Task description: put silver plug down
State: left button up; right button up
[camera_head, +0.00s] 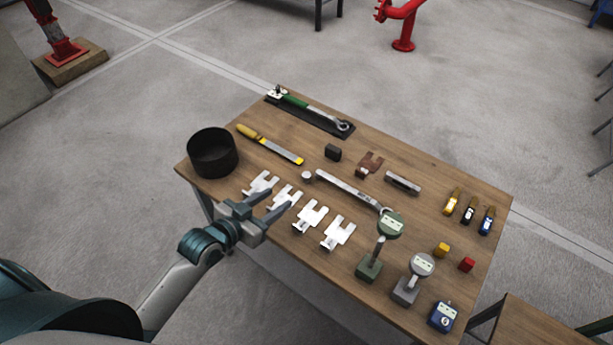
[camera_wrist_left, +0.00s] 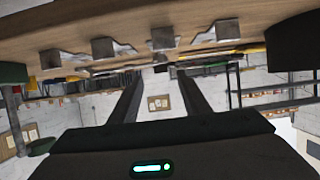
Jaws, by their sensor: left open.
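A small round silver piece (camera_head: 307,176), which looks like the silver plug, sits on the wooden table (camera_head: 225,183) beside the left end of a long wrench (camera_head: 348,190). My left gripper (camera_head: 268,202) is open at the table's near left edge, close to the silver forked plates (camera_head: 287,197). The plug is apart from it, farther in on the table. In the left wrist view the two fingers (camera_wrist_left: 160,90) are spread with nothing between them, and the tabletop edge (camera_wrist_left: 200,14) runs along the top of the picture. My right gripper is not in view.
A black round bin (camera_head: 212,152) stands at the table's left corner. Two gauges on stands (camera_head: 390,226) (camera_head: 421,266) rise at the near right. A yellow-handled file (camera_head: 270,145) and a green-handled tool (camera_head: 308,110) lie farther back. Small bare patches remain between the tools.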

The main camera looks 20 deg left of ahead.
pick_arm(q)
send_near(304, 177)
jog(key=w+f, duration=0.1)
jog(key=w+d, duration=0.1)
jog(key=shift+w+d+f+p, duration=0.25)
jog(key=shift+d+f+p, duration=0.05)
jog(key=shift+f+p, duration=0.05)
jog(key=shift+w+d+f, duration=0.1)
jog(key=shift+w+f, duration=0.1)
jog(key=shift+w, duration=0.15)
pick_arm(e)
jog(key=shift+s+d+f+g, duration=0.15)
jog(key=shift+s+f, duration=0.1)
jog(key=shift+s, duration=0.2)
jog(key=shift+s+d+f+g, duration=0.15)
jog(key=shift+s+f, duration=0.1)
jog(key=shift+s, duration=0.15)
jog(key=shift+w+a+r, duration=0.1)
